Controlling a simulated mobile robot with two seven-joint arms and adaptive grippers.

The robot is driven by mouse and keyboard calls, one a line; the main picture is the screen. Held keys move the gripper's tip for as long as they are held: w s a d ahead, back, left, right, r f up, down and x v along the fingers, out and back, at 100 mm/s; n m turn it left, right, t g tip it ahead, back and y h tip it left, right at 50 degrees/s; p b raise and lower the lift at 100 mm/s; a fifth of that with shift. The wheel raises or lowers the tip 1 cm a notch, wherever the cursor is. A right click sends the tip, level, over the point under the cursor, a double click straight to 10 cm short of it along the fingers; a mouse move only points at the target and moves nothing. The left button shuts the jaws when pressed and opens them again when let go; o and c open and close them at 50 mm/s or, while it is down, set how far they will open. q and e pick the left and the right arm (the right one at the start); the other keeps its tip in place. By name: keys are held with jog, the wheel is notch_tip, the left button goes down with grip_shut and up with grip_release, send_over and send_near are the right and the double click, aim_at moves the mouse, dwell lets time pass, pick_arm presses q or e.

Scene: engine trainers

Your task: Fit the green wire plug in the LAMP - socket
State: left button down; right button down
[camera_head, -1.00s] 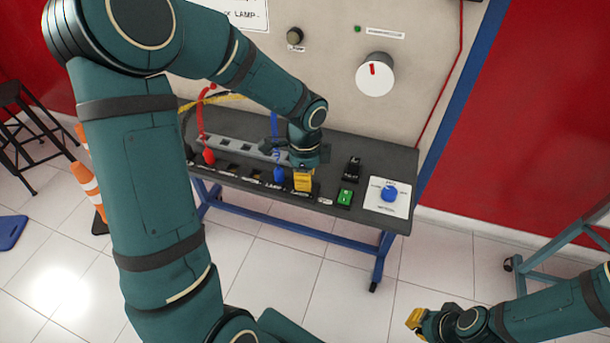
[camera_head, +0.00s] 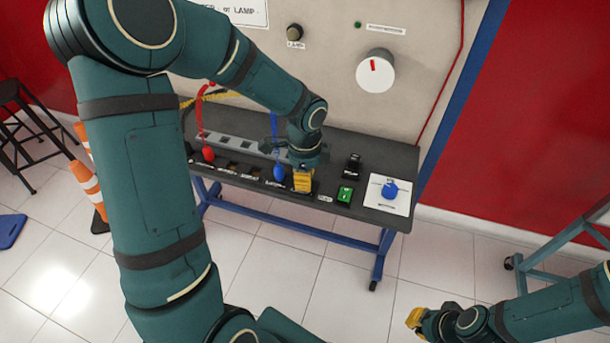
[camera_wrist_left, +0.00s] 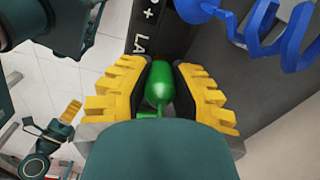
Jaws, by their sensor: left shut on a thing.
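The green wire plug (camera_wrist_left: 158,85) shows in the left wrist view between the yellow fingers of my left gripper (camera_wrist_left: 160,92), which is shut on it. In the head view my left gripper (camera_head: 303,181) is low over the front of the dark bench, and its fingers hide the plug. A label strip (camera_wrist_left: 147,30) reading "+ LA" lies just beyond the plug in the wrist view. The LAMP - socket itself is hidden, and I cannot tell whether the plug touches it. My right gripper (camera_head: 416,318) is at the lower right, away from the bench; its finger opening is unclear.
A blue plug (camera_head: 279,171) with a coiled wire stands close left of my left gripper. A red plug (camera_head: 208,154) stands further left. A green switch (camera_head: 345,195), a black switch (camera_head: 352,165) and a blue knob (camera_head: 390,189) are to the right on the bench (camera_head: 395,160).

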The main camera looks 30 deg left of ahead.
pick_arm(q)
jog(key=shift+f, duration=0.35)
jog(key=c, duration=1.2)
grip_release()
jog(key=shift+o, duration=0.2)
jog(key=shift+r+p, duration=2.15)
jog(key=shift+r, duration=0.65)
notch_tip(320, 180, up, 3)
jog(key=p, duration=0.3)
jog(key=shift+r, duration=0.2)
jog(key=shift+f, duration=0.1)
